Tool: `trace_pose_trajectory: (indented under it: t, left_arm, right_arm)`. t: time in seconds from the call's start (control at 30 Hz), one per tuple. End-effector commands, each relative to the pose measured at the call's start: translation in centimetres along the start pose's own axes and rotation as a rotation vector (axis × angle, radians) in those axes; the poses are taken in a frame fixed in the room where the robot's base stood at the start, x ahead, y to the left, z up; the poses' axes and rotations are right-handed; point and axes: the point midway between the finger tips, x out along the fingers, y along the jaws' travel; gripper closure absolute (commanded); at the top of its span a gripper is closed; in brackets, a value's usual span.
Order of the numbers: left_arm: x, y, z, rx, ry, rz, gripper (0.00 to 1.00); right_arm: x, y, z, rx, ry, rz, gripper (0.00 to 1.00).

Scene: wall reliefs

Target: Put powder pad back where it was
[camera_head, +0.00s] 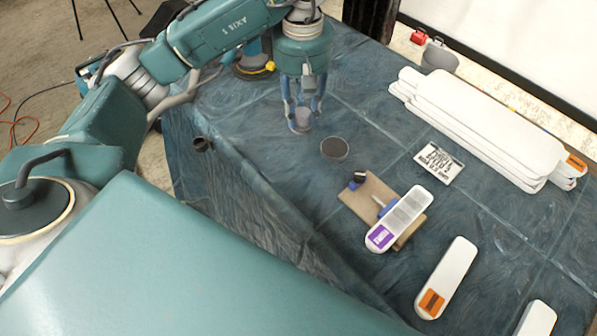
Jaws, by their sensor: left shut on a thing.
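My left gripper (303,120) points down over the far part of the blue-grey cloth-covered table. Its fingers are shut on a small, pale grey, round thing, which looks like the powder pad (302,117). The pad is at or just above the cloth; I cannot tell if it touches. A flat, dark round disc (334,148) with a light rim lies on the table, apart from the gripper, to its lower right. My right gripper is not in view.
A wooden block with a white, purple-labelled strip (408,210) lies nearer. White orange-labelled pieces (446,278) lie at lower right, and a stack of long white boards (480,125) at right. The cloth around the disc is clear.

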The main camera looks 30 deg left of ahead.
Motion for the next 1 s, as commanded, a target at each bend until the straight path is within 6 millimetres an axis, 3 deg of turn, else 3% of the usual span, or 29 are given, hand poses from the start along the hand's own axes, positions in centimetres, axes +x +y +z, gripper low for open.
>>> trace_pose_trajectory:
  t: [0.17, 0.63, 1.0]
  left_arm:
    - [2.1, 0.2, -0.5, -0.087, -0.009, -0.012, 0.92]
    - [13.7, 0.0, -0.5, -0.085, -0.007, -0.012, 0.92]
    - [17.4, 0.0, -0.5, -0.083, -0.006, -0.01, 0.92]
  right_arm:
    - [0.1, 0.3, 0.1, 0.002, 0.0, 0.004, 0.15]
    - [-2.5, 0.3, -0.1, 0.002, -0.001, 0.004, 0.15]
    - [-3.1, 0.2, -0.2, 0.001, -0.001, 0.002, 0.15]
